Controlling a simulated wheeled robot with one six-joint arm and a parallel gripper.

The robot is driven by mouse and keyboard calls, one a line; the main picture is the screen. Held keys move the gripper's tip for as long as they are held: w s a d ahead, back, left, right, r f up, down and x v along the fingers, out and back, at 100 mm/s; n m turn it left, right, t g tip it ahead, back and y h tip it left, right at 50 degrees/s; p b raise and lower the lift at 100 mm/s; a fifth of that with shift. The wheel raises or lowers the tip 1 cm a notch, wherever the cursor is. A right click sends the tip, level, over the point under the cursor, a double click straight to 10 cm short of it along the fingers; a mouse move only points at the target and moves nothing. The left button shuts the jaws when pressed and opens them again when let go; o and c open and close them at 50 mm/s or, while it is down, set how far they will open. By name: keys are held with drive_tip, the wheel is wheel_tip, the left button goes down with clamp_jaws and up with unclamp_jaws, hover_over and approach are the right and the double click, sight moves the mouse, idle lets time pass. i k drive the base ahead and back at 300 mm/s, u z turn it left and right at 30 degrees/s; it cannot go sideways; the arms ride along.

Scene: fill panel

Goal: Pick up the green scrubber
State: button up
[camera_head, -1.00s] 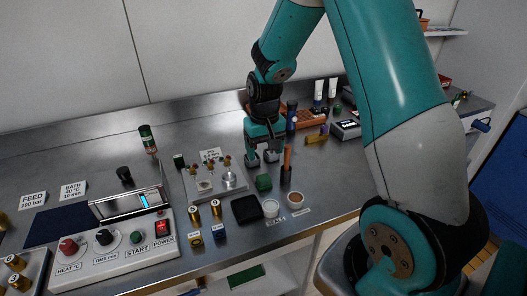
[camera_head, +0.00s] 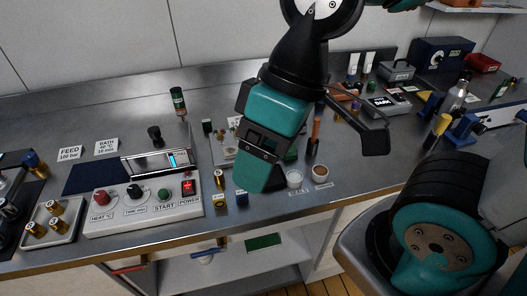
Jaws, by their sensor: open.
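A flat green pad (camera_head: 263,242), which looks like the scrubber, lies on the white shelf (camera_head: 235,268) below the counter. A small green block (camera_head: 291,154) on the counter is mostly hidden behind my gripper; I cannot rule it out as the scrubber. My gripper (camera_head: 312,155) is open and empty. It is large in the picture, close to the camera, in front of the counter items and above the shelf pad. It touches neither green thing as far as I can see.
The steel counter (camera_head: 330,215) has a front edge between my gripper and the shelf. A control box (camera_head: 143,205), small cups (camera_head: 294,179), gold and blue vials (camera_head: 241,198) and a tray (camera_head: 52,222) stand on it. The shelf also holds a blue-topped item (camera_head: 205,257).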

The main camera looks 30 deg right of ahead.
sight(292, 154)
drive_tip(key=k, duration=1.2)
drive_tip(key=u, duration=0.75)
drive_tip(key=i, duration=1.6)
drive_tip(key=z, duration=0.85)
